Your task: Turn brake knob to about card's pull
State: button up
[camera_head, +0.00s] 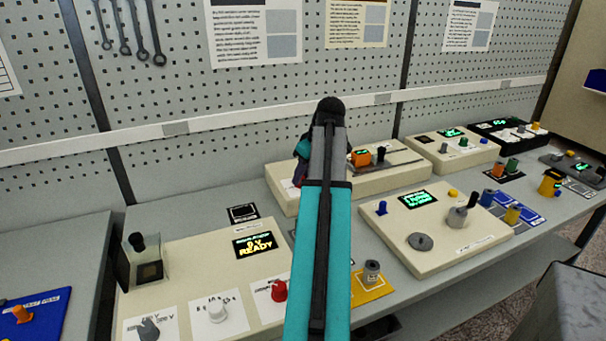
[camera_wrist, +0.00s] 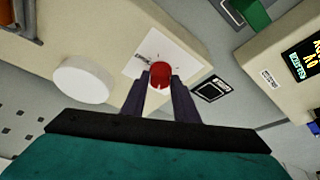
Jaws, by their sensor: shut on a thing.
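A red knob (camera_wrist: 160,75) sits on a white label (camera_wrist: 150,62) on a cream unit (camera_wrist: 112,28) in the wrist view. A mark shows on the knob's rim, but the label's print is too small to read. My gripper (camera_wrist: 160,85) is shut on this knob, one dark finger on each side. In the head view my gripper (camera_head: 300,168) is at the left end of the back cream unit (camera_head: 385,181); my arm hides most of the knob there. A small dark card (camera_head: 243,213) lies on the bench left of that unit; it also shows in the wrist view (camera_wrist: 212,88).
A white disc (camera_wrist: 82,79) stands beside the knob in the wrist view. The front-left unit has a display reading READY (camera_head: 259,246) and another red knob (camera_head: 279,290). A unit with a grey disc (camera_head: 420,241) stands at right. A pegboard (camera_head: 240,95) rises behind.

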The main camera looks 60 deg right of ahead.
jog(key=shift+a+m, duration=0.1)
jog(key=shift+m, duration=0.2)
jog(key=m+h+p, duration=0.1)
jog(key=m+p, duration=0.1)
jog(key=m, duration=0.1)
jog(key=shift+a+r+g, duration=0.1)
jog(key=shift+g, duration=0.2)
jog(key=shift+w+m+g+h+p, duration=0.1)
jog(key=shift+m+g+h+p, duration=0.2)
jog(key=shift+m+h+p, duration=0.8)
jog(key=shift+m+y+b, duration=0.4)
jog(key=shift+m, duration=0.1)
jog(key=o, duration=1)
jog(key=shift+o, duration=0.2)
jog(key=b+v, duration=0.1)
jog(key=v, duration=1.2)
jog(key=shift+r+b, duration=0.3)
